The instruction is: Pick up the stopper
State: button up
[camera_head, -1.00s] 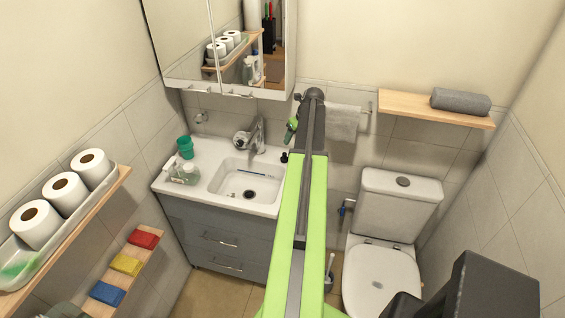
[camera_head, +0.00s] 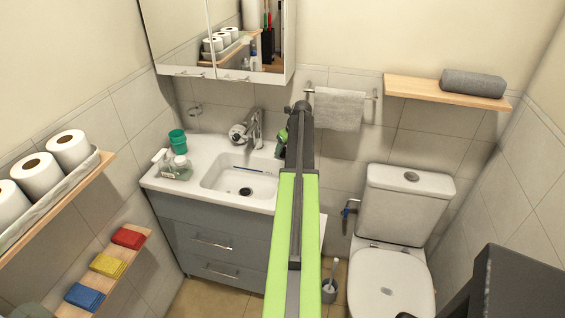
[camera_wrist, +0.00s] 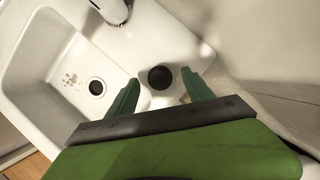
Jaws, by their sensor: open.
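The stopper (camera_wrist: 160,77) is a dark round piece on the white rim beside the sink basin, seen from above in the wrist view. My gripper (camera_wrist: 159,80) is open, with one green finger on each side of the stopper in the picture. I cannot tell how high the fingertips are above it, and no contact shows. In the head view my gripper (camera_head: 281,144) is a small green part beside the end of my arm, at the right end of the washbasin. The stopper is hidden there behind my arm.
The wall is close behind the rim.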

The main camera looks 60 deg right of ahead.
jog(key=shift+x, duration=0.95)
jog(key=shift+s+r, duration=0.1)
jog(key=shift+r, duration=0.05)
grip_shut()
